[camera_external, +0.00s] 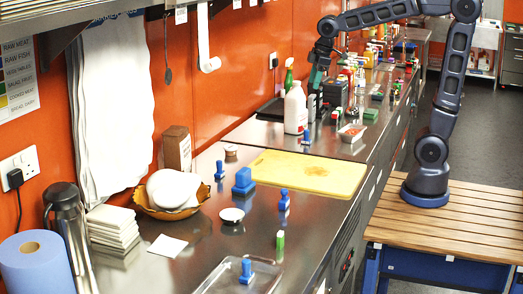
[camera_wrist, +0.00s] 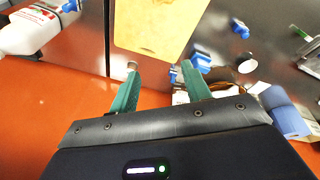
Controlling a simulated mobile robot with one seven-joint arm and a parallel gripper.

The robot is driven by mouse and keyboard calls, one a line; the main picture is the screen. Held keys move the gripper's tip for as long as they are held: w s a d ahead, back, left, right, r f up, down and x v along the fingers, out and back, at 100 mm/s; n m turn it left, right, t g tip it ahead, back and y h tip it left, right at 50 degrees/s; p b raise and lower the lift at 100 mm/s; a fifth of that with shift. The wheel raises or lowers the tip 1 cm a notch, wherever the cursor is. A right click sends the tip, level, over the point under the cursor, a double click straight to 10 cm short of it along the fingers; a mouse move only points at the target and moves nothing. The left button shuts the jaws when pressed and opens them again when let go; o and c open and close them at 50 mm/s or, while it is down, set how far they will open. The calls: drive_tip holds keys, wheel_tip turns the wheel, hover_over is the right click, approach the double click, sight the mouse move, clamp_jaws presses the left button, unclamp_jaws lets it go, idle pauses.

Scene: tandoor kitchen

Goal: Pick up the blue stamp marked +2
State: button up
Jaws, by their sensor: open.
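Several blue stamps stand along the steel counter in the external view: a small one (camera_external: 219,170) and a wide one (camera_external: 243,181) left of the yellow board, one (camera_external: 284,200) in front of it, one (camera_external: 247,270) in the clear tray, and one (camera_external: 306,137) near the white bottle. No +2 mark is legible, so I cannot tell which stamp it is. My gripper (camera_external: 316,76) is above the far part of the counter, near the wall. In the wrist view its green fingers (camera_wrist: 160,82) are apart, with nothing visibly held; blue stamps (camera_wrist: 240,28) show beyond them.
The yellow cutting board (camera_external: 308,174) lies mid-counter. A white bottle (camera_external: 295,108) and crowded small items stand on the far stretch. A bowl (camera_external: 170,208), a flask (camera_external: 68,225) and a blue roll (camera_external: 48,265) occupy the near left. The orange wall (camera_external: 225,70) runs behind.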

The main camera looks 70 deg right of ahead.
drive_tip(key=w+a+f+n, duration=0.3)
drive_tip(key=w, duration=0.7)
drive_tip(key=n+g, duration=0.3)
drive_tip(key=n, duration=0.4)
approach(219, 163)
drive_tip(key=shift+d+f, duration=0.1)
drive_tip(key=shift+d, duration=0.6)
wheel_tip(219, 163, down, 5)
drive_tip(key=shift+f, duration=0.15)
drive_tip(key=shift+w+a+f, duration=0.1)
drive_tip(key=shift+f, duration=1.2)
drive_tip(key=shift+w+a+f, duration=0.1)
drive_tip(key=shift+f, duration=1.2)
clamp_jaws()
